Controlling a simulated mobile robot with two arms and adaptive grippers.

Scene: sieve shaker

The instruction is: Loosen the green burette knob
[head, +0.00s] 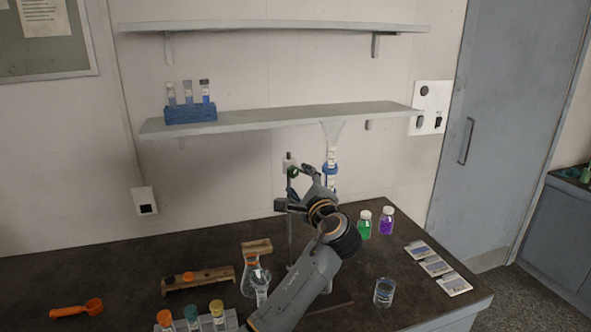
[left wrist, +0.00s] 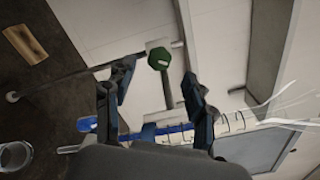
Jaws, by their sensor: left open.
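The green knob (left wrist: 159,58) shows in the left wrist view, just beyond and between the fingertips of my left gripper (left wrist: 158,82). The gripper is open, with one finger on each side and a visible gap to the knob. In the head view the knob (head: 292,172) is a small green spot, partly hidden at my left gripper (head: 299,188). The glass burette (head: 331,155) with a flared top and blue clamp (head: 331,169) stands just behind the gripper. My arm hides its lower part. My right gripper is not in view.
An Erlenmeyer flask (head: 254,279) and a beaker (head: 384,291) stand on either side of my arm. Green (head: 365,226) and purple (head: 386,222) bottles stand to the right. A shelf (head: 280,118) is above. The dark table is clear at the left back.

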